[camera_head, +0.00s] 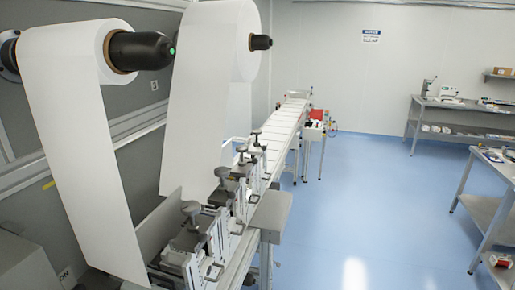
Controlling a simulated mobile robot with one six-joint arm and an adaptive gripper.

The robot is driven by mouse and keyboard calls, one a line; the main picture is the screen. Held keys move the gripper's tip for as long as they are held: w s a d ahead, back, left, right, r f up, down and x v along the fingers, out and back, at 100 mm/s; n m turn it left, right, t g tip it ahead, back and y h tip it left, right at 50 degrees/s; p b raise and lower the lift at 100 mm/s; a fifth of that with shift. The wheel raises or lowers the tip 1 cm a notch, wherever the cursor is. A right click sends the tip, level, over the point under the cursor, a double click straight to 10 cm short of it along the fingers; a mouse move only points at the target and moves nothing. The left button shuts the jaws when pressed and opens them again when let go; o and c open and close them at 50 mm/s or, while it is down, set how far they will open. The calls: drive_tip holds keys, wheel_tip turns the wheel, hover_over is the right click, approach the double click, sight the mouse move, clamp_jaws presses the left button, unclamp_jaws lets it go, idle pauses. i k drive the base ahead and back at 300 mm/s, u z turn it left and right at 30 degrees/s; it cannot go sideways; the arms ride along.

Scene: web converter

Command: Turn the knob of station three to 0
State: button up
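A row of stations with dark T-shaped knobs runs along the converter line. The nearest knob (190,208) stands at the bottom left of the middle. A second knob (222,172) is behind it, then a third knob (241,148), with another small knob (256,132) farther back. All stand upright on metal posts. No station number or dial mark is readable, so I cannot tell which is station three or what its setting is. My gripper is not in view.
Two large white paper rolls (70,36) (243,40) hang at the left, their webs reaching down to the line. A grey plate (271,210) juts from the line's right side. A conveyor (285,122) runs back. Blue floor (370,200) is clear; workbenches (456,103) stand right.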

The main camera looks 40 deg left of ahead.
sight(241, 149)
drive_tip(key=z, duration=0.75)
drive_tip(key=i, duration=1.25)
drive_tip(key=u, duration=2.15)
